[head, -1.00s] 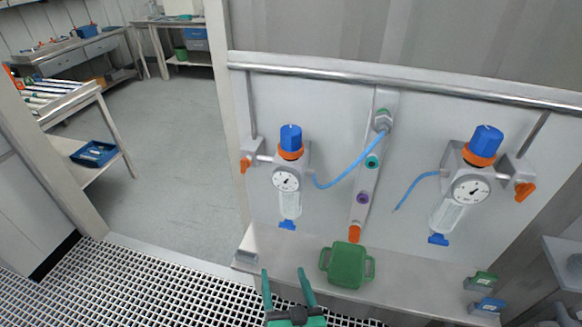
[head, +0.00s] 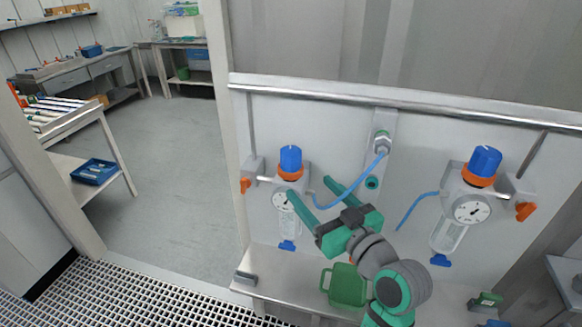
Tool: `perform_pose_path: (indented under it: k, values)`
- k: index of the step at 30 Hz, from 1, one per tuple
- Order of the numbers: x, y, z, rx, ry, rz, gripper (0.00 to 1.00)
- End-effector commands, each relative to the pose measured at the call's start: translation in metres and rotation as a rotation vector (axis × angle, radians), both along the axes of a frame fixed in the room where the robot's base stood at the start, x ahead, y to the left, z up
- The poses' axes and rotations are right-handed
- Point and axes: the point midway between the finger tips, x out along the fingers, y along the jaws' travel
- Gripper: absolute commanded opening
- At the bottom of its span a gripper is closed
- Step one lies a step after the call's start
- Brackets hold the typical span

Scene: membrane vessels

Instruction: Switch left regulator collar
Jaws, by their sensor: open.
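The left regulator has a blue knob (head: 291,158) on top with an orange collar (head: 290,173) just below it. Its gauge (head: 282,199) is partly covered by my gripper's finger, and its clear bowl (head: 287,222) hangs beneath. My gripper (head: 310,187) is open and empty, in front of the panel, with its fingers pointing up and left. One finger overlaps the left regulator's gauge in the picture; the other lies to its right near the blue hose (head: 345,194). The fingertips appear lower than the collar. I cannot tell whether they touch anything.
A right regulator (head: 471,195) with its own blue knob and orange collar is on the same panel. A steel rail (head: 400,98) runs above both. A green container (head: 344,285) sits on the shelf (head: 270,270) below. An orange valve handle (head: 246,185) sticks out at left.

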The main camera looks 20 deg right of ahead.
Motion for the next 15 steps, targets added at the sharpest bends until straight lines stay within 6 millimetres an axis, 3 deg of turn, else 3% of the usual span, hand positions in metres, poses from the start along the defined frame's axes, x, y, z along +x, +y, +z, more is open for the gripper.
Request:
perform_pose_path:
  k: [5,15]
  values:
    - [0.012,0.002,0.003,-0.006,0.000,0.007,0.69]
    - [0.069,0.014,0.003,-0.006,-0.001,0.006,0.69]
